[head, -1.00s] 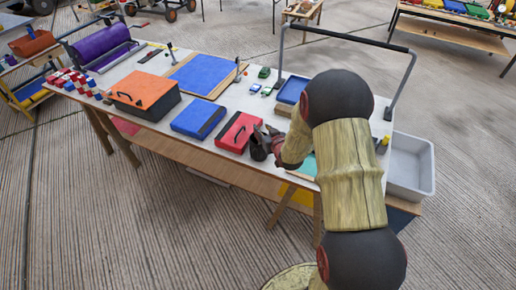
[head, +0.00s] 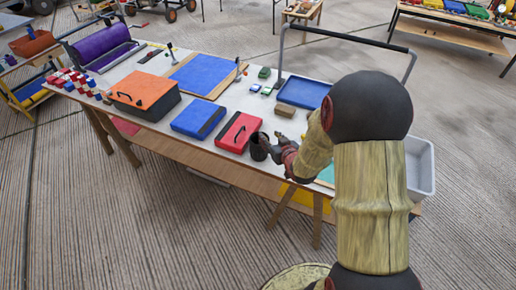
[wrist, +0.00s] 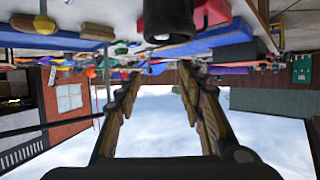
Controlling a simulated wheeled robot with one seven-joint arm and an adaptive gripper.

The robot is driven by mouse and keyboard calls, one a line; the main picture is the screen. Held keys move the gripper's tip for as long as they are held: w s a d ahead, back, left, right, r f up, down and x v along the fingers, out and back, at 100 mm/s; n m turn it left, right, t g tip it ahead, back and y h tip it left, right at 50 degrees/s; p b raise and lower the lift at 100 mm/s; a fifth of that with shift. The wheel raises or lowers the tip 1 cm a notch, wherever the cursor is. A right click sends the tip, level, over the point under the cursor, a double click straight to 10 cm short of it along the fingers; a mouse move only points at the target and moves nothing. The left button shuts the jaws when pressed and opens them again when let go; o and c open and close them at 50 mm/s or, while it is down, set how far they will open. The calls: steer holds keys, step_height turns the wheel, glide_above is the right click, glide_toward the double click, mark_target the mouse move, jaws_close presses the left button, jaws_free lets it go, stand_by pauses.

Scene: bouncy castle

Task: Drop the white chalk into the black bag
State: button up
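A small black bag (head: 259,146), shaped like an open cylinder, stands near the front edge of the table, just right of the red case. It also shows at the top of the upside-down wrist view (wrist: 168,18). My gripper (head: 275,145) is right beside it, on its right. In the wrist view my gripper (wrist: 160,76) has its two fingers spread apart with nothing visible between them. I cannot make out the white chalk for sure; a small pale patch shows at the bag's mouth, but I cannot tell what it is.
A red case (head: 238,132) and a blue case (head: 198,120) lie left of the bag. A blue tray (head: 304,92) and a brown block (head: 285,111) lie behind my gripper. An orange-topped box (head: 145,94) stands further left. A grey bin (head: 420,168) is at the right.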

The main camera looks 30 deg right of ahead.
steer(key=v, duration=0.3)
steer(key=shift+s+r, duration=0.1)
steer(key=shift+s, duration=0.1)
steer(key=s+d+f+g, duration=0.1)
steer(key=s+f+g, duration=0.35)
steer(key=f, duration=0.25)
steer(key=s+m+g, duration=0.1)
steer(key=s+g, duration=0.3)
steer(key=s, duration=0.5)
steer(key=s+a+r, duration=0.4)
steer(key=a+r, duration=0.2)
steer(key=r, duration=0.2)
steer(key=s+a+r+n+y, duration=0.1)
steer(key=s+a+r, duration=0.4)
steer(key=r, duration=0.4)
steer(key=s+a+r+n, duration=0.1)
steer(key=s+a+r, duration=0.3)
steer(key=a+r, duration=0.4)
steer(key=shift+s+r+t+y, duration=0.3)
steer(key=shift+r+t, duration=0.05)
steer(key=shift+r, duration=0.1)
